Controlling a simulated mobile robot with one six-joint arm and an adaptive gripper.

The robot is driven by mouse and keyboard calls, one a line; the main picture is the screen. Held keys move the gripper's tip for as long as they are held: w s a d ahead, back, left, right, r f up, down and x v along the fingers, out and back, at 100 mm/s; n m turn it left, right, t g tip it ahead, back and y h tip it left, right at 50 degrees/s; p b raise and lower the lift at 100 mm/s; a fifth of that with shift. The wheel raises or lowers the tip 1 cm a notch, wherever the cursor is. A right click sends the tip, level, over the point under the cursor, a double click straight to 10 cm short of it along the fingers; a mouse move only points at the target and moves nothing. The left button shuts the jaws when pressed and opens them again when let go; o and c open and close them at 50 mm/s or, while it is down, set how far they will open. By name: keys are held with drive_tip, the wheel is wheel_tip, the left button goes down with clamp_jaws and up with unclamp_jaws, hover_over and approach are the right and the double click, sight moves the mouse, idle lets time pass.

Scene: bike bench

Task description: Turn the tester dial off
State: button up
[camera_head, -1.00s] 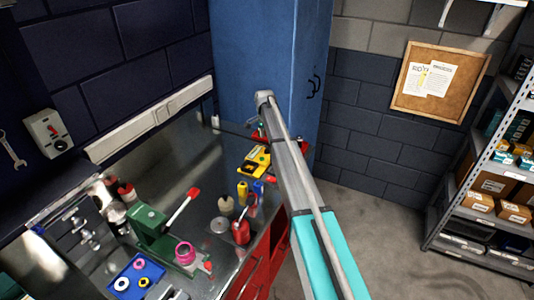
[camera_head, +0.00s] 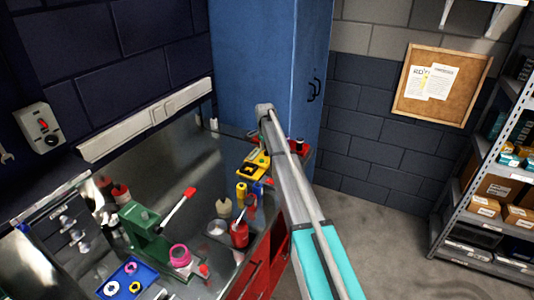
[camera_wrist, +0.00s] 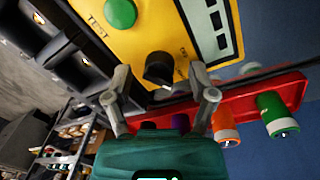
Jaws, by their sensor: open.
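The yellow tester (camera_head: 249,171) lies on the metal bench, left of my arm. In the wrist view the tester (camera_wrist: 150,35) fills the upper middle, with a green button (camera_wrist: 120,13) beside the word TEST and a dark strip of light segments. Its black dial (camera_wrist: 158,68) has a pointed shape; the small lettering beside it is hard to read. My gripper (camera_wrist: 158,76) is open and empty, with one finger to each side of the dial in this view. Whether the fingers touch the dial or tester cannot be told.
A red rack (camera_wrist: 245,108) holding orange and green cylinders (camera_wrist: 275,110) is close to the right finger. On the bench stand a green press (camera_head: 140,226) with a red-tipped lever, a red can (camera_head: 239,234) and a blue tray (camera_head: 136,270). A blue cabinet (camera_head: 250,60) stands behind.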

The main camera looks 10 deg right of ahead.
clamp_jaws()
idle(0.4)
drive_tip(key=shift+n, duration=0.4)
idle(0.6)
drive_tip(key=n, duration=0.4)
drive_tip(key=shift+a, duration=0.1)
drive_tip(key=n, duration=0.6)
drive_tip(key=shift+s+t, duration=0.1)
drive_tip(key=shift+t, duration=0.3)
